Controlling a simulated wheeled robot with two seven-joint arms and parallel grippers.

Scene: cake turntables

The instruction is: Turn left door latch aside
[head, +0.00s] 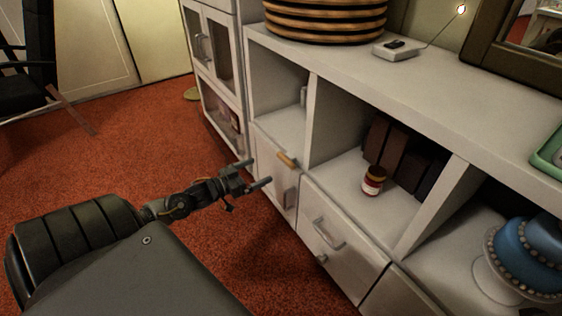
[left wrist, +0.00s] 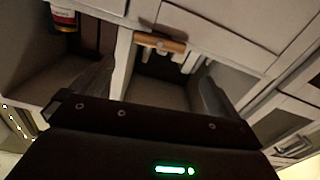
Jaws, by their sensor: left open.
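The left door (head: 268,176) is a small pale cabinet door with a grey handle (head: 290,197), and it looks closed. Its latch (head: 286,158) is a small wooden bar lying along the door's top edge. In the left wrist view the latch (left wrist: 160,40) shows beyond and between the two fingers. My left gripper (head: 262,172) is open and empty in front of the door, a little left of the latch and apart from it. It also shows at close range in the left wrist view (left wrist: 153,88). My right gripper is in neither view.
An open shelf right of the latch holds a red-labelled jar (head: 373,181) and dark books (head: 388,150). A drawer (head: 336,238) with a handle is right of the door. A blue cake (head: 530,245) stands farther right. Red carpet (head: 120,160) is clear at left.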

